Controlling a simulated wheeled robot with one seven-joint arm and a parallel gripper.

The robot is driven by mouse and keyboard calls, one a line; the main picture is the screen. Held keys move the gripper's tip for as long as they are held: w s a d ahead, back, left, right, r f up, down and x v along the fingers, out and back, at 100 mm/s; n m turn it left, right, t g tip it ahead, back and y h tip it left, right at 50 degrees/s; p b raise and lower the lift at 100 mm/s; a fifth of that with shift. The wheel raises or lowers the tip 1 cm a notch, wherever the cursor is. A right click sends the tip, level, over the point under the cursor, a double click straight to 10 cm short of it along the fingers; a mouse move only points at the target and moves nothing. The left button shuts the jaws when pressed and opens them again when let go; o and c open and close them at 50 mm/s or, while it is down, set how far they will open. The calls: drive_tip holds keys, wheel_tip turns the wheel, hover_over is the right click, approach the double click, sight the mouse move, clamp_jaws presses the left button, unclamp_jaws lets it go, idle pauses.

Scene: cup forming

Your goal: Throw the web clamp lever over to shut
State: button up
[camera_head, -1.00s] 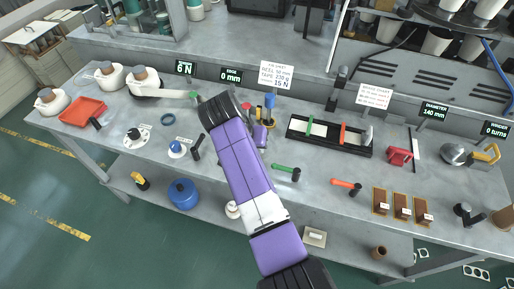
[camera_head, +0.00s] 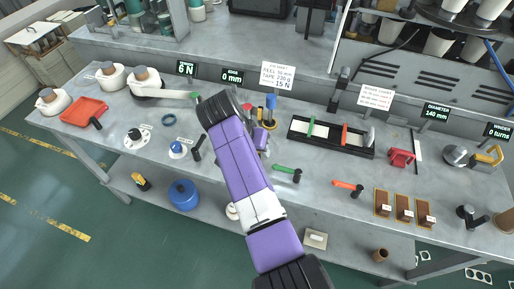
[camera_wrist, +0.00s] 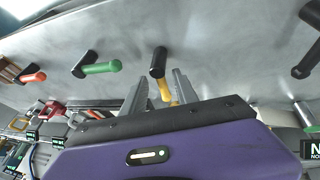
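A lever with a yellow handle (camera_wrist: 164,91) and a black end (camera_wrist: 158,62) shows in the wrist view, in line with the space between my fingers. No readable label marks it as the web clamp lever. My gripper (camera_wrist: 159,78) is open, with one finger on each side of the yellow handle. I cannot tell whether either finger touches it. In the head view my arm hides this lever and my fingertips. A green-handled lever (camera_head: 286,170) and an orange-handled lever (camera_head: 347,185) lie to the right; they also show in the wrist view (camera_wrist: 100,68) (camera_wrist: 33,77).
A blue-topped post (camera_head: 270,102) stands just behind my gripper. A black tray (camera_head: 332,137) lies to the right. The bench front between the green and orange levers is clear.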

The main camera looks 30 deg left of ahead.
drive_tip(key=shift+a+r, duration=0.1)
drive_tip(key=shift+r, duration=0.05)
drive_tip(key=shift+s+a+r, duration=0.1)
drive_tip(key=shift+s+r, duration=0.05)
drive_tip(key=shift+r, duration=0.35)
drive_tip(key=v, duration=0.6)
drive_tip(key=shift+s+r+b, duration=0.2)
drive_tip(key=shift+r+b, duration=0.05)
drive_tip(key=shift+b, duration=0.1)
